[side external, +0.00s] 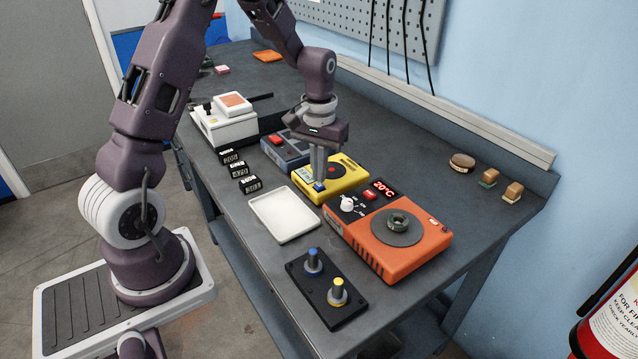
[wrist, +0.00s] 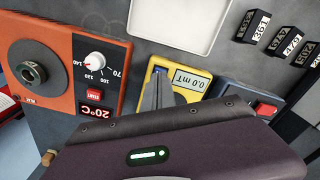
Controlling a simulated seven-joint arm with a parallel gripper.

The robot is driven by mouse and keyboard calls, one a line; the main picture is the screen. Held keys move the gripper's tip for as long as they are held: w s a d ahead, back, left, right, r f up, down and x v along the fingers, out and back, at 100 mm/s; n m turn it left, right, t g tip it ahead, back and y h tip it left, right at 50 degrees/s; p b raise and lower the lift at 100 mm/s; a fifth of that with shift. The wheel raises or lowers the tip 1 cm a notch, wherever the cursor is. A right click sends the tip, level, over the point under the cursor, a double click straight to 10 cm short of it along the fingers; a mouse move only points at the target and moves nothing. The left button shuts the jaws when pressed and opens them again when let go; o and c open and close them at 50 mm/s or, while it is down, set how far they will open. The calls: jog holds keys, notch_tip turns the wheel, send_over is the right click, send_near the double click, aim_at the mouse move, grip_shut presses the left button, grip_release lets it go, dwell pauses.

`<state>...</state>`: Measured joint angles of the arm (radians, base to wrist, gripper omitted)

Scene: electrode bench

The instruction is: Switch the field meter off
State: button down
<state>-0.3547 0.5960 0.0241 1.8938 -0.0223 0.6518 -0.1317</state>
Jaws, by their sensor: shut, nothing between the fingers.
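The field meter is a yellow box (side external: 345,187) in the middle of the bench, with a dark disc on top, a small display and a blue button (side external: 319,187). In the wrist view the meter (wrist: 186,63) has a lit display (wrist: 190,80) reading 0.0 mT, with the blue button (wrist: 160,69) beside it. My gripper (side external: 319,180) points down at the blue button with its fingers shut and empty. Its tips (wrist: 158,80) are at or just over the button; I cannot tell whether they touch. The fingers and gripper body hide part of the meter.
An orange hotplate (side external: 405,255) showing 20°C stands close to the meter. A blue-grey device (side external: 287,150) with a red switch sits on the other side. A white tray (side external: 284,215), black number blocks (side external: 238,170) and a black post plate (side external: 328,290) lie nearby.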

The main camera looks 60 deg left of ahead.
aim_at(319, 185)
jog(key=shift+f, duration=0.75)
dwell(0.3)
jog(key=shift+r, duration=3)
jog(key=s+d+r+m+t, duration=0.2)
jog(key=s+d+r, duration=0.35)
jog(key=r, duration=0.35)
jog(key=s+d+r+m+t, duration=0.1)
jog(key=s+d, duration=0.3)
jog(key=s, duration=0.4)
jog(key=s+d+r+m+t, duration=0.2)
jog(key=s+d+r+m, duration=0.1)
jog(key=s, duration=0.6)
jog(key=shift+d+r+t, duration=0.3)
jog(key=shift+d+r, duration=0.4)
jog(key=shift+d, duration=0.15)
